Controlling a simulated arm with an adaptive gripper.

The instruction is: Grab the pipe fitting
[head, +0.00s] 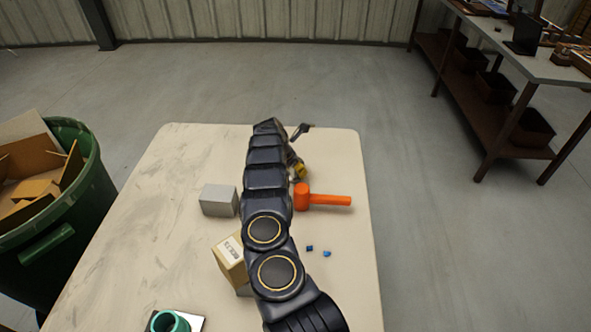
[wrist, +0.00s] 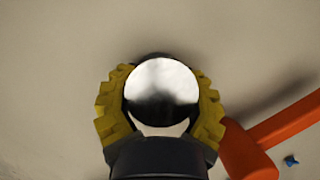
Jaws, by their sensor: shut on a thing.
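A shiny, mirror-like metal piece with a round outline, which I take for the pipe fitting (wrist: 161,88), sits between the yellow fingers of my gripper (wrist: 160,105) in the wrist view. My gripper is shut on it, with a finger against each side. Only its rounded face shows; its lower part is hidden by the dark gripper body. In the head view my gripper (head: 298,167) is over the right part of the table, mostly hidden behind my arm, just beyond the orange mallet. I cannot make out the fitting clearly there.
On the pale table (head: 150,215) lie an orange mallet (head: 325,200), a grey block (head: 219,200), a tan box (head: 229,262), small blue bits (head: 326,253) and a teal ring-shaped piece (head: 168,322). A green bin (head: 85,150) stands left, a workbench (head: 535,65) right. The table's far left is clear.

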